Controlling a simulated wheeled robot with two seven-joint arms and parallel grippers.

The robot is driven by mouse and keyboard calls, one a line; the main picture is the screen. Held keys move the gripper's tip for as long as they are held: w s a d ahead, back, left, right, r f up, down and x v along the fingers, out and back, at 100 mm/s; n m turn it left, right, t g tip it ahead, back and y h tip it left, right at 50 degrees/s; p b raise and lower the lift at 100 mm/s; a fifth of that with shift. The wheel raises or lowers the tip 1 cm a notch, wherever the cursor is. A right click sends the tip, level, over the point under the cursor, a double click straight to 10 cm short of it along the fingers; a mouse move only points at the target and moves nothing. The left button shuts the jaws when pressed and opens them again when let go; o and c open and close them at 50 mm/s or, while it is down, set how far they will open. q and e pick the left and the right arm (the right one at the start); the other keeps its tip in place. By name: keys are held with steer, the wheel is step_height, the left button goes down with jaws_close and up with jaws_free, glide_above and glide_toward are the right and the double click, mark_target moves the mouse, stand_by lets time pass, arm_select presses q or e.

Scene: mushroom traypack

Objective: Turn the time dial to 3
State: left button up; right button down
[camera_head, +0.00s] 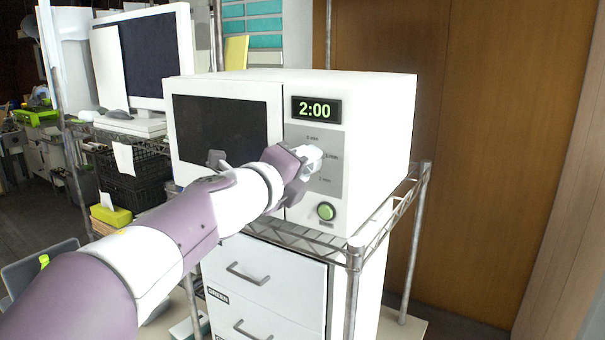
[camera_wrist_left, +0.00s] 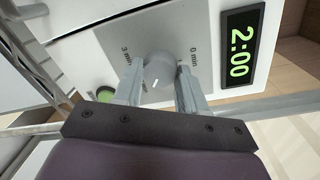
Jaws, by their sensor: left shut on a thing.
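The white microwave (camera_head: 380,120) stands on a wire rack, and its display (camera_head: 316,109) reads 2:00. In the head view my left gripper (camera_head: 312,160) is at the control panel and hides the time dial. In the left wrist view the grey round dial (camera_wrist_left: 157,72) sits between the two fingers of my left gripper (camera_wrist_left: 159,88), which are shut on it. A light pointer line shows on the dial. The labels "0 min" and "3 min" are readable beside it. The display (camera_wrist_left: 241,57) also shows 2:00 there. My right gripper is not in view.
A green button (camera_head: 326,211) is below the dial on the panel. The microwave's dark door window (camera_head: 220,130) is to the left. White drawers (camera_head: 265,275) stand under the wire rack (camera_head: 385,222). A monitor (camera_head: 155,55) stands at the back left.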

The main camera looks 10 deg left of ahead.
arm_select(q)
steer(key=m+b, duration=0.1)
steer(key=m, duration=0.1)
steer(key=f+m+b, duration=0.1)
steer(key=m, duration=0.1)
steer(key=m+b, duration=0.2)
steer(key=m, duration=0.3)
steer(key=shift+f+t+b, duration=0.1)
steer(key=shift+t+b, duration=0.2)
steer(key=shift+b, duration=0.1)
steer(key=shift+r+m+b, duration=0.2)
steer(key=shift+m+b, duration=1.7)
steer(key=shift+m, duration=1.7)
steer(key=shift+a+r, duration=0.1)
steer(key=o, duration=1.1)
steer(key=shift+c, duration=0.2)
steer(key=shift+s, duration=0.15)
steer(key=shift+s, duration=0.1)
